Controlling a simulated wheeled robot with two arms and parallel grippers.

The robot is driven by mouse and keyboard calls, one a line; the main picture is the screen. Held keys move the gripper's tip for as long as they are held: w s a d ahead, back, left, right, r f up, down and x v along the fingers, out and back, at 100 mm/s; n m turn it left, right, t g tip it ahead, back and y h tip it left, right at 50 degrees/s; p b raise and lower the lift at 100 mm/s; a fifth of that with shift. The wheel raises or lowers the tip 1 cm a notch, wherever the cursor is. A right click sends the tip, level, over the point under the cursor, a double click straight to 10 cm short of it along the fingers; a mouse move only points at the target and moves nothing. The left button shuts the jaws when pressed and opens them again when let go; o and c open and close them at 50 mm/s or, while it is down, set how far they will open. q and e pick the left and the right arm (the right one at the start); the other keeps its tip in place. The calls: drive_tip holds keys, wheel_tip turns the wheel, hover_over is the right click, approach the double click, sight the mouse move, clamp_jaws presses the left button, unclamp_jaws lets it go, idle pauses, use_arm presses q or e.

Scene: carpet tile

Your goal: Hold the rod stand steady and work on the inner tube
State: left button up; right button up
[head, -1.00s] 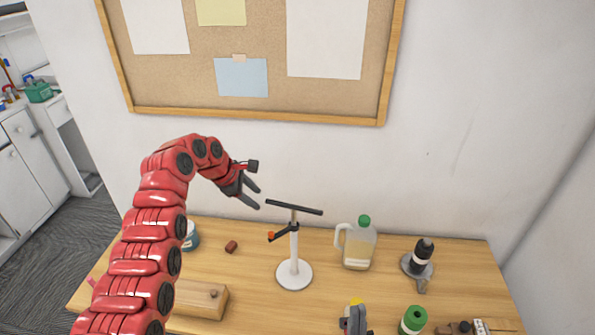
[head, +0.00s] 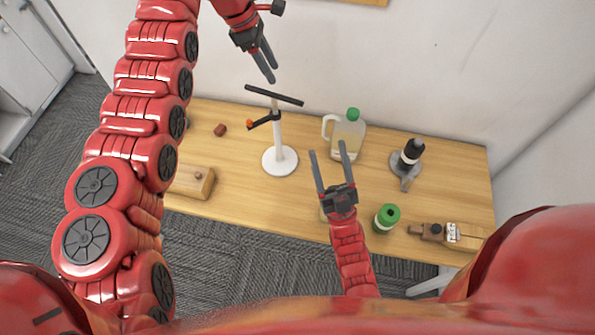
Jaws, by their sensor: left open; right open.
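The rod stand (head: 280,160) stands upright on the wooden table, with a round white base and a white post. I cannot tell which part is the inner tube. My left gripper (head: 267,67) is open and empty, pointing down just above and behind the bar's left part. My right gripper (head: 330,158) is open and empty, right of the base, with its fingers pointing away from me towards the jug.
A jug with a green cap (head: 347,136) stands behind my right gripper. A black bottle on a grey holder (head: 411,153), a green-topped can (head: 386,217) and a tan-labelled bottle (head: 460,235) are to the right. A wooden block (head: 192,181) and small brown piece (head: 220,130) lie left.

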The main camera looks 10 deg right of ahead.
drive_tip(key=w+a+f+m+g+h, duration=0.1)
drive_tip(key=w+a+f+g+h, duration=0.2)
drive_tip(key=w+f, duration=0.45)
drive_tip(key=m+g+h, duration=0.2)
drive_tip(key=g, duration=0.5)
approach(279, 138)
drive_tip(key=x, duration=1.1)
drive_tip(key=shift+f, duration=0.2)
drive_tip(key=shift+c, duration=0.3)
clamp_jaws()
drive_tip(key=shift+w, duration=0.1)
drive_tip(key=shift+r, duration=0.1)
